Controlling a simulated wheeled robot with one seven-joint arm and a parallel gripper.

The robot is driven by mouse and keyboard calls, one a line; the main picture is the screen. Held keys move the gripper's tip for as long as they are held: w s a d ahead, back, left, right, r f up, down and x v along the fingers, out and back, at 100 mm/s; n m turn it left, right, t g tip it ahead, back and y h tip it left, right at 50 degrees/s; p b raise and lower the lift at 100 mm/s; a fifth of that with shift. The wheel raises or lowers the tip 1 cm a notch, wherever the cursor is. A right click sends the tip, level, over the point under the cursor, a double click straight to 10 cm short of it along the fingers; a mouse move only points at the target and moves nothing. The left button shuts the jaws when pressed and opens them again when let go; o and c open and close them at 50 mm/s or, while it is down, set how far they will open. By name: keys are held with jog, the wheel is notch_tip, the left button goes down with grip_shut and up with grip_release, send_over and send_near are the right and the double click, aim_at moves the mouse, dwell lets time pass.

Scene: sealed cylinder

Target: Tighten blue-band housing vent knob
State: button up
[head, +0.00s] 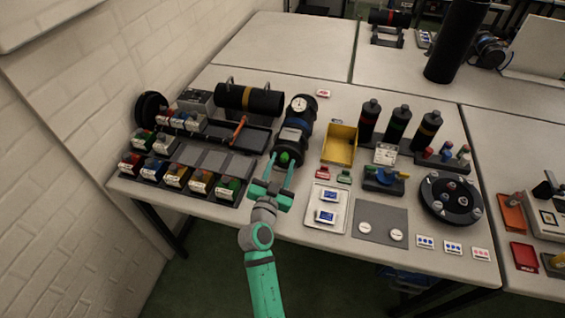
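The dark housing with a blue band (297,123) lies along the bench near the middle, with a round white-faced gauge (299,103) at its far end. A green knob (285,156) sits at its near end. My gripper (282,162) reaches in from the front edge with its two teal fingers spread apart. The fingertips are close to the green knob, one on each side as seen from here. I cannot tell whether they touch it. No held object shows between the fingers.
A black tray with an orange-red handled tool (238,129) lies left of the housing. A yellow bin (340,144) stands close on the right. Labelled bins (176,175) line the left front. A white tray (325,208) and a grey mat (380,222) lie right of my gripper.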

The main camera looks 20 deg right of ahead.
jog(key=shift+w+d, duration=0.3)
jog(key=shift+c, duration=0.3)
grip_shut()
